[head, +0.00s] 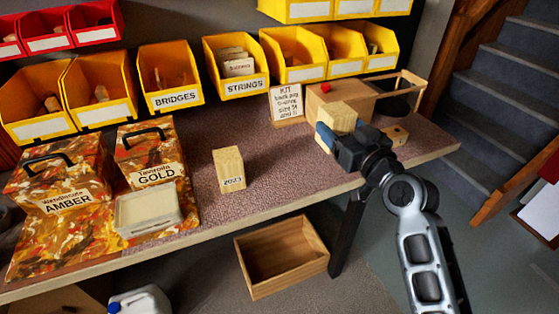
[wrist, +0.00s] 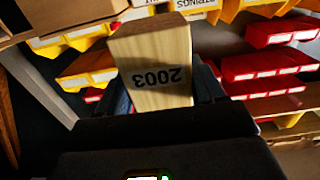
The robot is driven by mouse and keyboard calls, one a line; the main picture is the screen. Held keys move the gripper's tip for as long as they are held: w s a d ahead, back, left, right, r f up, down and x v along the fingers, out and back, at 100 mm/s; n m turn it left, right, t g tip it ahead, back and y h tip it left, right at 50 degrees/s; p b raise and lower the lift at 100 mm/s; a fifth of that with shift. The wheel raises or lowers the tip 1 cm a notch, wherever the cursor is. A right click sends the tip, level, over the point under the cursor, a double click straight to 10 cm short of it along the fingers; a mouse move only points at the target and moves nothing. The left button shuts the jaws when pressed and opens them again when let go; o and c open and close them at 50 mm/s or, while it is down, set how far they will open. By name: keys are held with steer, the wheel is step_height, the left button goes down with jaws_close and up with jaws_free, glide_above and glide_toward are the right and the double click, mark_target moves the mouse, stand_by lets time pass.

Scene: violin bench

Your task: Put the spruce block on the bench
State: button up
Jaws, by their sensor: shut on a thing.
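My gripper (head: 332,138) is shut on a pale wood block (head: 342,115) at the right part of the bench (head: 270,160). In the wrist view the block (wrist: 155,52) stands between the fingers, with "2003" upside down on its face. The blue finger pads show at its sides. I cannot tell whether its base touches the bench top. Another pale block (head: 229,170), marked "2023", stands upright near the middle of the bench, apart from my gripper. No label says which block is spruce.
A cardboard box (head: 312,98) and a kit card (head: 286,106) are behind the held block. Bench space around the 2023 block is clear.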

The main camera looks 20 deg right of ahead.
steer(key=w+a+f+p, duration=0.1)
steer(key=w+a+f, duration=0.1)
steer(key=w+a+f+p, duration=0.1)
steer(key=w+a, duration=0.1)
steer(key=a, duration=0.1)
steer(key=w+a+f+p, duration=0.1)
steer(key=w+a+f, duration=0.1)
steer(key=shift+w+a+f, duration=0.2)
steer(key=shift+a+f, duration=0.15)
steer(key=shift+f+b, duration=1.15)
steer(key=shift+f, duration=1)
steer(key=shift+a+f, duration=0.1)
steer(key=shift+f, duration=0.15)
steer(key=o, duration=1.1)
steer(key=shift+o, duration=0.2)
